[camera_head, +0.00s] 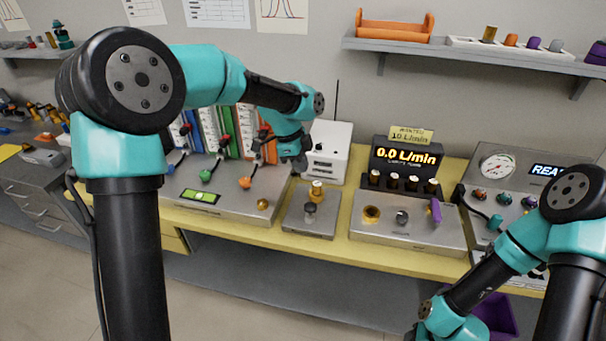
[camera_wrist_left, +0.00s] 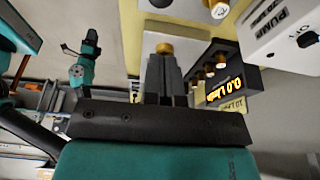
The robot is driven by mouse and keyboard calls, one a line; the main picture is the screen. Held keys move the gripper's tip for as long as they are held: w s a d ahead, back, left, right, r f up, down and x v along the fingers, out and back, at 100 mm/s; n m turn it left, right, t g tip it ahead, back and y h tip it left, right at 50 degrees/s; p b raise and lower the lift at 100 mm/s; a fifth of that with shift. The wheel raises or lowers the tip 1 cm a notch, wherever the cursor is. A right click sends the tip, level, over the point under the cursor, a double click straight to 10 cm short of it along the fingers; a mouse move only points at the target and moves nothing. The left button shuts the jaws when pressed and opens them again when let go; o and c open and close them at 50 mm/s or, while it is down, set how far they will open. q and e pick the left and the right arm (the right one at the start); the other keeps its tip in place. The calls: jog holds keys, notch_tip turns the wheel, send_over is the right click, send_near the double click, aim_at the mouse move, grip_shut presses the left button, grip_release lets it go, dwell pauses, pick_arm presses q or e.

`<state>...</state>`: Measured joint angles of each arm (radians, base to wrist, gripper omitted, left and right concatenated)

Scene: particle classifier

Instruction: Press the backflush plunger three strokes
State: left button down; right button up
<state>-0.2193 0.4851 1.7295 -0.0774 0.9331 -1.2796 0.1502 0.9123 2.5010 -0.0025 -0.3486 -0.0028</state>
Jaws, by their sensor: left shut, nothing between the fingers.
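A small grey unit (camera_head: 292,222) carries a brass-topped plunger (camera_head: 317,189) with a pale collar and a dark knob in front of it. I take this to be the backflush plunger. My left gripper (camera_head: 299,163) is shut and empty, above and slightly left of the plunger, apart from it as far as I can tell. In the left wrist view my fingers (camera_wrist_left: 164,72) are together, and a brass knob (camera_wrist_left: 165,48) shows beyond their tips. I cannot tell for sure which knob that is. My right arm shows at the lower right; its gripper is not clearly visible.
A white pump box (camera_head: 332,140) stands behind the plunger unit. To its right are a 0.0 L/min display (camera_head: 407,156) and a grey panel with knobs (camera_head: 430,238). A unit with coloured levers (camera_head: 225,195) stands left. A yellow bench (camera_head: 345,212) carries them.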

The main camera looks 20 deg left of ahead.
aim_at(309, 205)
pick_arm(q)
jog(key=x, duration=0.7)
jog(key=a+x, duration=0.1)
jog(key=x, duration=0.3)
jog(key=shift+d+f, duration=0.15)
jog(key=shift+f, duration=0.85)
jog(key=shift+s+f, duration=0.1)
jog(key=shift+f, duration=1.35)
jog(key=shift+r, duration=0.55)
jog(key=d+v, duration=0.1)
jog(key=v, duration=1.2)
